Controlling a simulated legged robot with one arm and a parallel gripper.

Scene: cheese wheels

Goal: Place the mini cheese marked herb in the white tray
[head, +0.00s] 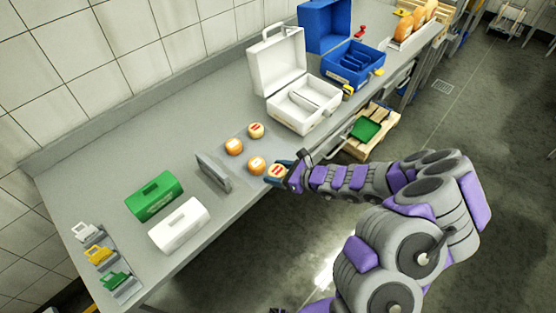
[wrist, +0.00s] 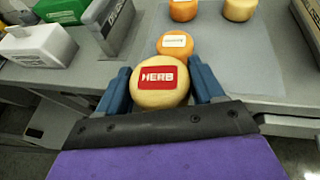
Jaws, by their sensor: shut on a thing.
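The mini cheese marked HERB (wrist: 160,88) is pale yellow with a red label. My gripper (wrist: 161,76) is shut on it, with one blue finger on each side. In the head view the herb cheese (head: 276,171) is at the counter's front edge, in my gripper (head: 279,173); I cannot tell whether it touches the surface. A white open case (head: 304,106) stands further along the counter to the upper right.
Orange cheeses (head: 257,165) (head: 234,146) and a pale one with a red label (head: 256,130) sit on a grey mat. A grey upright plate (head: 213,172), green box (head: 153,195) and white box (head: 180,225) stand left. A blue open case (head: 352,62) is beyond the white one.

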